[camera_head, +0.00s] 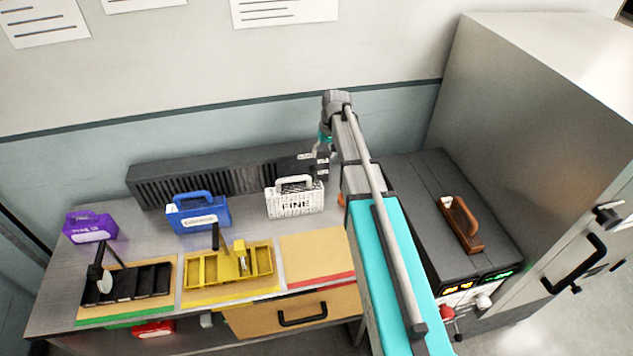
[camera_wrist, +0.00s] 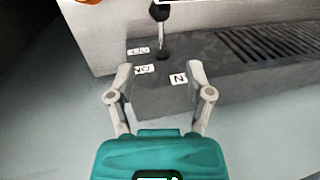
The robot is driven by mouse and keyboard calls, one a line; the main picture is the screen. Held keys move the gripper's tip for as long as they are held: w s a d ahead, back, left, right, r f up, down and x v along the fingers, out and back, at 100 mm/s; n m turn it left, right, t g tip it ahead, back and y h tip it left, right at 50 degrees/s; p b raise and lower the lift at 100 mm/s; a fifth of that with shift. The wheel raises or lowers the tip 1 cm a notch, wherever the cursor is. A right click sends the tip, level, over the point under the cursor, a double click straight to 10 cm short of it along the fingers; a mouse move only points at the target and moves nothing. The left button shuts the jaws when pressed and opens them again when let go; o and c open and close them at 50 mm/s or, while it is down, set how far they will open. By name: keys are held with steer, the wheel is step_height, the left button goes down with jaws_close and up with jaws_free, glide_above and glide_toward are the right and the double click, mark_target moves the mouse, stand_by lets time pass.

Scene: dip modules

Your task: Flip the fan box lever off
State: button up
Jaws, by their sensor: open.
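The fan box (camera_head: 220,175) is a long dark grey slatted box along the back of the bench. It also shows in the wrist view (camera_wrist: 225,85), with slats at right. Its lever (camera_wrist: 160,14) has a black knob on a thin metal stem and stands up from the box top. Small white labels (camera_wrist: 145,69) lie near the stem's base; their lettering is hard to read. My gripper (camera_wrist: 160,75) is open and empty, its fingers apart at the box's near edge, short of the lever. In the head view my gripper (camera_head: 323,150) is at the box's right end, and the lever cannot be made out.
Purple (camera_head: 90,226), blue (camera_head: 198,214) and white (camera_head: 295,200) handled caddies stand before the fan box. Black (camera_head: 128,288) and yellow (camera_head: 228,265) trays sit nearer the front. A dark unit with a brown handle (camera_head: 462,222) and a tall metal cabinet (camera_head: 540,130) stand at right.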

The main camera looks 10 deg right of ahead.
mark_target(316, 179)
steer(key=shift+a+f+b, duration=0.35)
steer(key=shift+f+b, duration=1.45)
steer(key=shift+f, duration=0.1)
steer(key=shift+a+f+b, duration=0.4)
steer(key=shift+f+b, duration=1.4)
steer(key=shift+f, duration=0.1)
steer(key=shift+a+f+b, duration=0.35)
steer(key=shift+f+b, duration=1.45)
steer(key=shift+f, duration=0.1)
